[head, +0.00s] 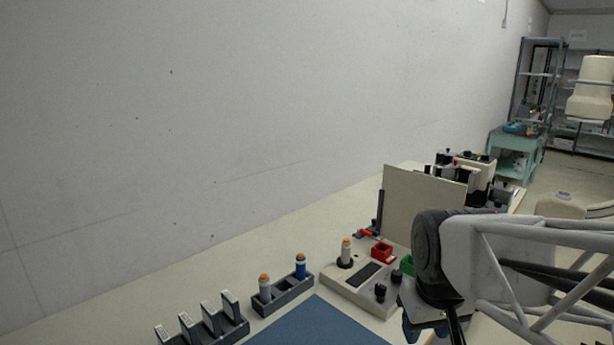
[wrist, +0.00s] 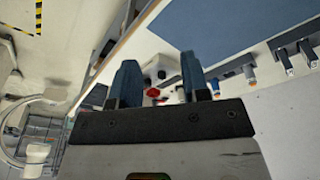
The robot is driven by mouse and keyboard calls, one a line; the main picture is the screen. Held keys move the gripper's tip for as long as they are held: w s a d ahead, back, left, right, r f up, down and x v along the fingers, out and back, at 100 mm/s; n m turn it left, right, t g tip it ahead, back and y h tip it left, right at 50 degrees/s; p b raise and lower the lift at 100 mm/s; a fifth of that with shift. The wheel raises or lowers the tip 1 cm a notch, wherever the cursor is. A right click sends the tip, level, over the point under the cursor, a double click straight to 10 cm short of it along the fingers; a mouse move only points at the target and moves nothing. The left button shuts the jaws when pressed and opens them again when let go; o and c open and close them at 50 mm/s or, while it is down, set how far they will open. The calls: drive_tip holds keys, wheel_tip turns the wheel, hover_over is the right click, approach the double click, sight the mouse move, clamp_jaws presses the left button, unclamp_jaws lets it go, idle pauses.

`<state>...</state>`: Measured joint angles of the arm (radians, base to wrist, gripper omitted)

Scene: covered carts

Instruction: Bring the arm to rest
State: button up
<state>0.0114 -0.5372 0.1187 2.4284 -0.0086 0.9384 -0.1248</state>
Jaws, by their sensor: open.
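My gripper (head: 425,328) is at the lower right of the head view, partly hidden by my own arm. In the wrist view its two blue fingers (wrist: 160,78) stand apart with nothing held between them. The gripper is open and empty. In the head view it is just right of a beige station (head: 345,284) on the bench. I cannot tell its exact height above the bench.
A dark rack (head: 283,296) with two orange-capped bottles and a dark slotted holder (head: 205,332) stand left of the station. A blue mat (head: 318,328) lies in front. A red bin (head: 381,252), green bin (head: 407,264) and upright beige panel (head: 420,202) are close to my arm.

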drive_tip(key=shift+m, duration=0.8)
drive_tip(key=s, duration=0.4)
drive_tip(key=s+f, duration=0.1)
drive_tip(key=s, duration=0.1)
drive_tip(key=shift+o, duration=0.3)
drive_tip(key=shift+w+r, duration=0.1)
idle(0.7)
